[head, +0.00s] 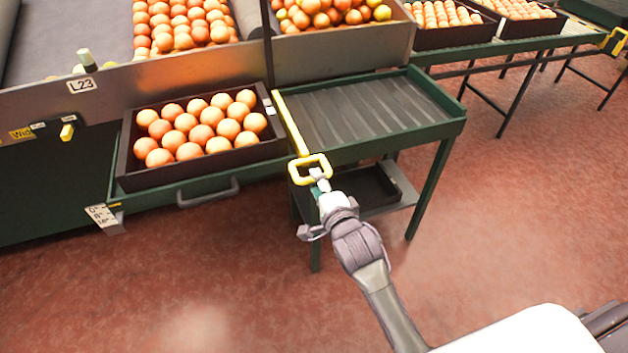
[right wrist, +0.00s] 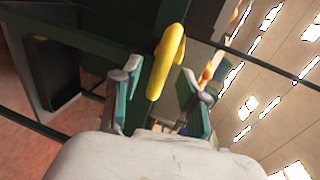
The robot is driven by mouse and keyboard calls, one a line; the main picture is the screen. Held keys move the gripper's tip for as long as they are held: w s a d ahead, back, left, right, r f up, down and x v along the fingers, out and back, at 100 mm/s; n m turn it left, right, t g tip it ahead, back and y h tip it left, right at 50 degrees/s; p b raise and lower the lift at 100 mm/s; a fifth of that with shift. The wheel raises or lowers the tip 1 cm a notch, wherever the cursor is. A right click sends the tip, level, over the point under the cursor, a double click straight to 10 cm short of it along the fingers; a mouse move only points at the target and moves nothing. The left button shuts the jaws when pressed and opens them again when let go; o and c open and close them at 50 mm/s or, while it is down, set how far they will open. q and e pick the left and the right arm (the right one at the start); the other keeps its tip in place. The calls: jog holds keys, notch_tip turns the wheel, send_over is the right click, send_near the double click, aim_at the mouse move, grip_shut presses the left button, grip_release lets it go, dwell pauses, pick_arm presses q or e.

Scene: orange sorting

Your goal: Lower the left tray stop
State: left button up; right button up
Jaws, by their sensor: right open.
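The left tray stop is a yellow bar (head: 291,122) with a yellow loop handle (head: 296,172) at its near end. The bar runs along the left edge of the empty green roller stand, beside the crate of oranges. My right gripper (head: 320,180) is at the loop's near right side. In the right wrist view, my right gripper (right wrist: 160,88) is open, with the yellow handle (right wrist: 167,62) between its green-padded fingers. I cannot tell whether a finger touches it. My left gripper is not in view.
A dark crate of oranges (head: 122,165) sits on a green shelf left of the roller stand (head: 455,128). A black tray (head: 372,190) lies on the stand's lower shelf. Another yellow loop (head: 617,42) shows at the far right. Red floor is clear in front.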

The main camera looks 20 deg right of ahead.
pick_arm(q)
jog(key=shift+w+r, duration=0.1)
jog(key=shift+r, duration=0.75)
pick_arm(e)
jog(key=shift+x, duration=1.4)
jog(key=shift+c, duration=0.3)
grip_shut()
